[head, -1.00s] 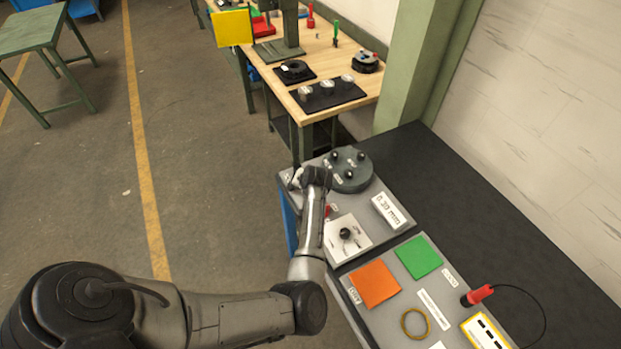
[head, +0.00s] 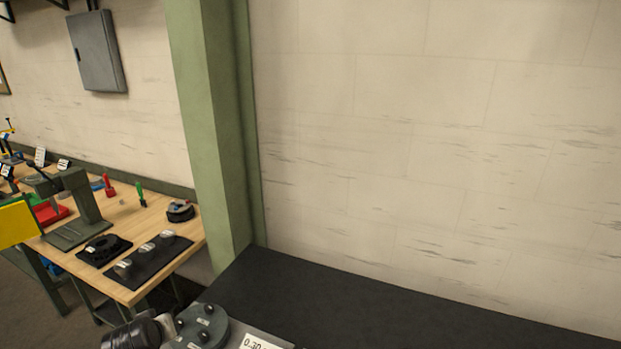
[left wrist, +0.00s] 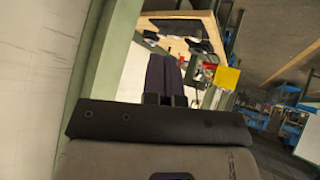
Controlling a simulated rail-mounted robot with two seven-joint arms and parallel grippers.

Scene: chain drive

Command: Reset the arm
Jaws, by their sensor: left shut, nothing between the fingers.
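My left gripper (left wrist: 163,62) shows in the left wrist view with its two dark fingers together and nothing between them. In the head view only a dark end part of my left arm shows at the bottom edge, beside a round grey-green fixture (head: 207,328) with dark knobs. I cannot tell the fingertips apart there. My right gripper is in neither view.
A dark bench top (head: 330,300) runs along the pale wall (head: 430,150). A green pillar (head: 212,130) stands left of it. A wooden table (head: 130,285) with black mats and a yellow panel (head: 15,224) are at the left. A display reading 0.30 (head: 255,343) is cut off.

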